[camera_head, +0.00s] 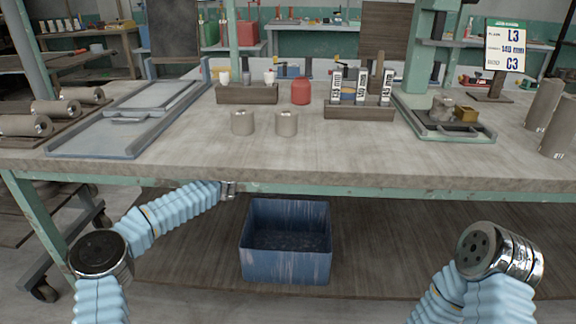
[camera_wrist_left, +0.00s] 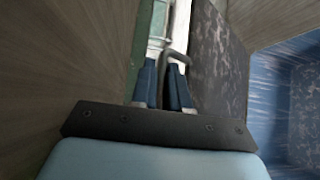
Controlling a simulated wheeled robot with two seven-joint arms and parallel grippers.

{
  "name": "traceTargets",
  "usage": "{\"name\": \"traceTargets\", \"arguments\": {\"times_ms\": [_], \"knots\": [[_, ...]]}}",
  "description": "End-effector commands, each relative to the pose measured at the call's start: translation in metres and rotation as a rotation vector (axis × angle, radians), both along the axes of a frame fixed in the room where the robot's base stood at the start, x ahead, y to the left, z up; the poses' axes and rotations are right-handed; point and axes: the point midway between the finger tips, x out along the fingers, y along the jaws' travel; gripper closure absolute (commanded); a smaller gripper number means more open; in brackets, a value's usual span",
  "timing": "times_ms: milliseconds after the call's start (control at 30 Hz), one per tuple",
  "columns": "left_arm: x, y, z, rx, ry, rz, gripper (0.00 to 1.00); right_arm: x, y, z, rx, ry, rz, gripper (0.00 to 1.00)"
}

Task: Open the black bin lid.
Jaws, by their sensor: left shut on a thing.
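A dark mottled panel (camera_wrist_left: 215,75), which looks like the black bin lid, stretches along the right of my fingers in the left wrist view. A dark looped handle (camera_wrist_left: 178,56) shows at its left edge. My left gripper (camera_wrist_left: 164,68) is at this handle, its two blue fingers shut on it. In the head view my left arm reaches under the worktable, and the table edge hides the gripper and the lid. My right gripper is out of view; only part of my right arm shows at the lower right.
A blue bin (camera_head: 287,266), open on top, stands on the floor under the table; its blue wall (camera_wrist_left: 270,90) is right of the panel in the wrist view. The worktable (camera_head: 330,155) overhangs my left arm. Clay cylinders, wooden blocks and a grey tray (camera_head: 105,140) are on top.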

Motion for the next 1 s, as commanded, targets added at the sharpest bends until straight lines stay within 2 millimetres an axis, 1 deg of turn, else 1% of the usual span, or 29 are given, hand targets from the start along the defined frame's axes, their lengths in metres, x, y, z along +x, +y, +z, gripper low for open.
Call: {"name": "traceTargets", "arguments": {"times_ms": [33, 333, 367, 400, 467, 867, 1000], "knots": [[-0.0008, -0.0028, 0.0006, 0.000, -0.001, -0.006, 1.00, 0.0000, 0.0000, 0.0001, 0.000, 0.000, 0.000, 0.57], [-0.0010, -0.0033, 0.0001, 0.000, 0.001, -0.007, 1.00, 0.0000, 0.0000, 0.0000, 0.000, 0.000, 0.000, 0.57], [-0.0011, -0.0033, 0.0001, 0.000, 0.001, -0.007, 0.81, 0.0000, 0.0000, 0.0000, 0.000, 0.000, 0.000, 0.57], [-0.0011, -0.0033, 0.0000, 0.000, 0.001, -0.007, 0.75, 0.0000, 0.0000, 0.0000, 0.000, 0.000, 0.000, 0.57], [-0.0011, -0.0033, -0.0003, 0.000, 0.001, -0.007, 0.67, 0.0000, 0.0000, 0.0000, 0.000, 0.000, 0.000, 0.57], [-0.0011, -0.0030, -0.0023, 0.001, 0.003, -0.007, 0.67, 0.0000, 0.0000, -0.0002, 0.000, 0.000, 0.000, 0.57], [-0.0055, -0.0026, -0.0057, 0.002, 0.004, -0.006, 0.67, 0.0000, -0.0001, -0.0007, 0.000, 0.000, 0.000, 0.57]]}}
